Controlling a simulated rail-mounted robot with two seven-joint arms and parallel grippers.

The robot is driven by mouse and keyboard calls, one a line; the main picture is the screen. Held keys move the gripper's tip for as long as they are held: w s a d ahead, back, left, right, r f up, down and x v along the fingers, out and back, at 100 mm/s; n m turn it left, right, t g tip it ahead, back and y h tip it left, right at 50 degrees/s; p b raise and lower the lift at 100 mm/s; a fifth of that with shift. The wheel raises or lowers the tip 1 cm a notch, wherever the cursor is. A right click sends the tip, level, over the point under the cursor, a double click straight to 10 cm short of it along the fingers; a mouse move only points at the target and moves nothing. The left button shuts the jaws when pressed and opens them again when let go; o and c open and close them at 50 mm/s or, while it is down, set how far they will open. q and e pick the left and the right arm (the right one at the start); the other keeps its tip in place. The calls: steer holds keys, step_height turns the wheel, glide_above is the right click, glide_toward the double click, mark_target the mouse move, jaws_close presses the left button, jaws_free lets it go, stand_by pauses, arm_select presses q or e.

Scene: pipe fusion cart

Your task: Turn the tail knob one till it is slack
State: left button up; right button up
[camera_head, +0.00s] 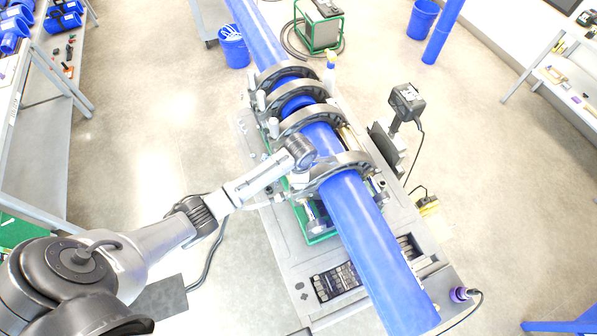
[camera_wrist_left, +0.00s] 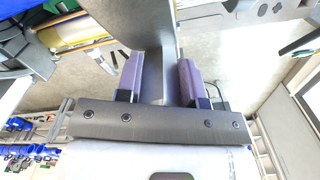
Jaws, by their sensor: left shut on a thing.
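The fusion machine's ring clamps hold the blue pipe (camera_head: 361,235). The wrist and fingers hide most of the knob in the head view. I cannot tell whether it is tight or slack. My right gripper is in neither view.
Two pale knobs (camera_head: 273,127) (camera_head: 261,100) stand by the farther clamps. A black box on a post (camera_head: 406,103) stands right of the machine. A blue bin (camera_head: 233,47) and a green-framed unit (camera_head: 319,24) are behind.

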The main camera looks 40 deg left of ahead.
arm_select(q)
steer(key=shift+n, duration=0.7)
steer(key=shift+a+n, duration=0.1)
steer(key=shift+n, duration=1.4)
steer(key=shift+n, duration=1.5)
